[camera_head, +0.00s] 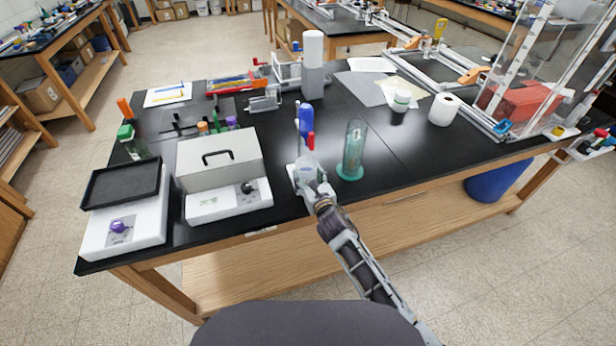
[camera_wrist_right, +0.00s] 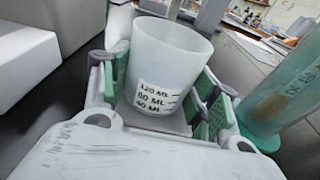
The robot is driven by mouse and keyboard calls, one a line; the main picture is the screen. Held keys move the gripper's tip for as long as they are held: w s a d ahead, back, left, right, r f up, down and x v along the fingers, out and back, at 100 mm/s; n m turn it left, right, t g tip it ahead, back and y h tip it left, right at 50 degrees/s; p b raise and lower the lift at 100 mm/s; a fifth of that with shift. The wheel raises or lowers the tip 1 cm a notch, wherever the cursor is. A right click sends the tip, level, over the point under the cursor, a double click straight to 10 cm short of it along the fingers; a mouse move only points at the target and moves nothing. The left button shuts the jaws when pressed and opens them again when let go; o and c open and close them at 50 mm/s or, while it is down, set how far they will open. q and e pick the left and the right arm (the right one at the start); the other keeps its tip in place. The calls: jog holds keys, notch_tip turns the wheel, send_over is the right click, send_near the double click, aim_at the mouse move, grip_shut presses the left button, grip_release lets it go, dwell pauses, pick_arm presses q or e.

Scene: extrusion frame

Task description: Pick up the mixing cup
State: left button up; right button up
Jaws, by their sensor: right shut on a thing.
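The mixing cup (camera_wrist_right: 168,62) is a translucent white cup with black volume marks reading 120, 80 and 40 ML. It stands upright between the green-padded fingers of my right gripper (camera_wrist_right: 158,98), which is shut on it. In the head view the cup (camera_head: 307,168) is near the front edge of the black table, at the tip of my right arm, partly covered by the gripper (camera_head: 313,186). I cannot tell whether the cup's base is clear of the surface under it. My left gripper does not show.
A green graduated cylinder (camera_head: 353,150) stands close to the right of the cup. A white box-shaped device with a grey lid (camera_head: 216,150) stands to its left. Blue and red-capped bottles (camera_head: 306,118) stand just behind.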

aim_at(310, 173)
jog(key=shift+r, duration=0.35)
jog(key=shift+r, duration=1.5)
jog(key=shift+s+d+f, duration=0.15)
jog(key=shift+s, duration=0.25)
jog(key=f+b+v, duration=0.2)
jog(key=v, duration=1.4)
jog(key=shift+s+d+f, duration=0.15)
jog(key=shift+s+f, duration=0.05)
jog(key=shift+s, duration=0.4)
jog(key=shift+s, duration=0.1)
